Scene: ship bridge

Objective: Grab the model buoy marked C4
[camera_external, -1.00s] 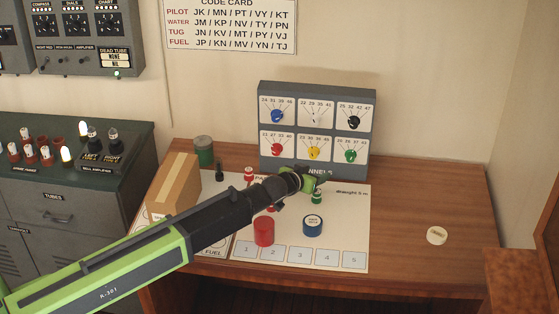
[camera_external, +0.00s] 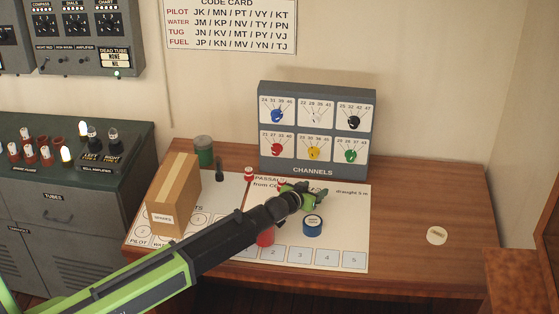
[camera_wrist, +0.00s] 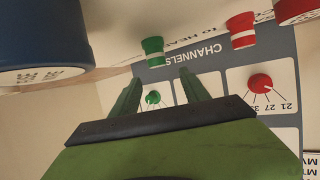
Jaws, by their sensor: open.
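No C4 marking is legible on any buoy. In the wrist view, a small green buoy with a white band (camera_wrist: 153,50) stands just beyond my open gripper (camera_wrist: 158,80), roughly in line with the gap between its fingers, and nothing is between them. A red-and-white buoy (camera_wrist: 241,28) is right of it, and a larger red one (camera_wrist: 297,10) is cut off at the top right. A large blue drum (camera_wrist: 45,45) is close at the left. In the external view, my gripper (camera_external: 312,194) is low over the chart and hides the green buoy at least partly.
On the chart (camera_external: 345,215) stand the blue drum (camera_external: 312,226), a red drum (camera_external: 265,237) partly behind my arm, and a small red-and-white buoy (camera_external: 249,174). The channels panel (camera_external: 318,170) stands behind. A cardboard box (camera_external: 174,195) is at the left. The desk's right side is mostly clear.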

